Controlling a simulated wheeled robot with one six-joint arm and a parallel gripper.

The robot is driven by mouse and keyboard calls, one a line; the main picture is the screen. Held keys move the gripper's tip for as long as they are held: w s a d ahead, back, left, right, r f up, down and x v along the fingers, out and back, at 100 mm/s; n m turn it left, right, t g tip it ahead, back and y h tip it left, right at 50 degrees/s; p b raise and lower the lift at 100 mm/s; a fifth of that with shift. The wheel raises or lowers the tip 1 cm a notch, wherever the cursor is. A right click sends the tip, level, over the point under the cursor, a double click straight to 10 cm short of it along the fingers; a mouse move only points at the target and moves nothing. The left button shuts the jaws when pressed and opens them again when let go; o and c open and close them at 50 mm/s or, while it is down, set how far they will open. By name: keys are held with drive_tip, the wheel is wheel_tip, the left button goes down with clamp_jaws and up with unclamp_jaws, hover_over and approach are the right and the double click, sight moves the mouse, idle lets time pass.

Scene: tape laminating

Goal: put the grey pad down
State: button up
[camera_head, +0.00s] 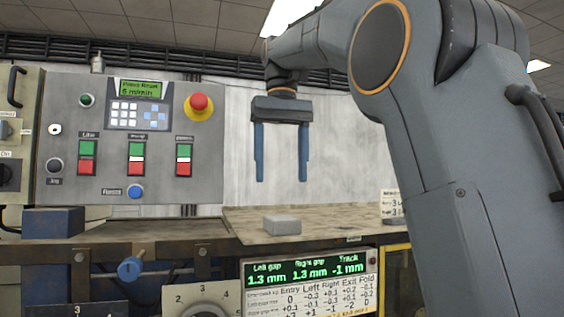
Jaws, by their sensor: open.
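The grey pad (282,225) is a small light-grey block. It lies flat on the brown worktop (340,222), close to its front edge. My gripper (281,181) hangs above the pad, pointing down, with its two blue fingers spread apart. Nothing is between the fingers. There is a clear gap between the fingertips and the top of the pad. The pad's underside and far side are hidden.
A control panel (150,185) with a red stop button (199,103) stands at the left. A gap readout (310,272) is mounted below the worktop edge. A small labelled card (391,204) stands at the right. The worktop behind the pad looks clear.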

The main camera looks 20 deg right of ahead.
drive_tip(key=shift+r, duration=1.15)
drive_tip(key=shift+d, duration=0.1)
